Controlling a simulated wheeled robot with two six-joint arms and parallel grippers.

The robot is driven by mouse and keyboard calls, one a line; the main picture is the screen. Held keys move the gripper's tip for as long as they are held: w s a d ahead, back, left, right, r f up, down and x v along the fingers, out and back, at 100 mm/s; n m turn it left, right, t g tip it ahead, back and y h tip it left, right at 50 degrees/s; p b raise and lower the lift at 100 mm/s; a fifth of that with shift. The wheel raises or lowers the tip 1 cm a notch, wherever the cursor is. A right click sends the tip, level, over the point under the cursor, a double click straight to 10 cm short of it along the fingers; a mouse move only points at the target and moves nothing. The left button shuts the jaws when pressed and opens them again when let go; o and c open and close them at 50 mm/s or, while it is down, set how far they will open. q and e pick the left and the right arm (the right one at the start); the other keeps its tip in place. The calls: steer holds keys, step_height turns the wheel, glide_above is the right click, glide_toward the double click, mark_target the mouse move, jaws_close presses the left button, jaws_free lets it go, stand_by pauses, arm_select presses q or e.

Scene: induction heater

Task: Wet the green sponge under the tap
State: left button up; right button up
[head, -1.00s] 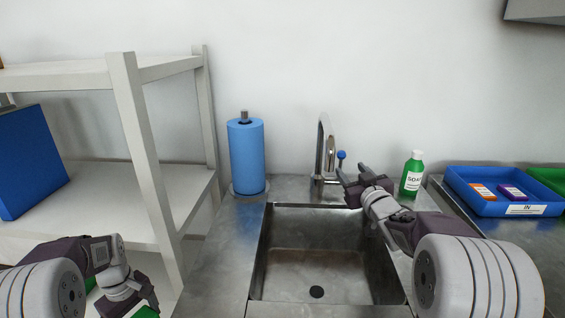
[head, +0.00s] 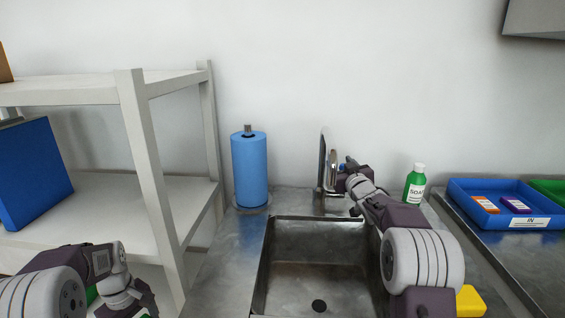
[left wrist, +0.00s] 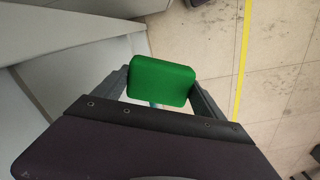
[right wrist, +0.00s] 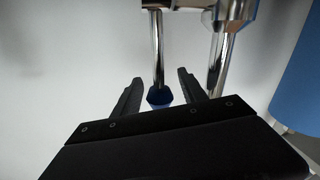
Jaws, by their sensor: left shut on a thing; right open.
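The green sponge (left wrist: 160,80) is held between the fingers of my left gripper (left wrist: 160,92), which is shut on it above the floor. In the head view my left gripper (head: 140,303) is at the bottom left, left of the sink (head: 259,268). The steel tap (head: 323,165) stands behind the sink. My right gripper (head: 347,172) is beside the tap on its right. In the right wrist view the blue knob (right wrist: 160,97) of the tap lever is between the open fingers of my right gripper (right wrist: 158,82); contact cannot be told.
A blue paper roll (head: 249,172) stands left of the tap. A green soap bottle (head: 414,187) and a blue tray (head: 475,213) are at the right. A yellow block (head: 470,302) lies right of the sink. A white shelf (head: 150,185) stands left. The basin is empty.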

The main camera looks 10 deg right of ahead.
jaws_close()
stand_by(1.4)
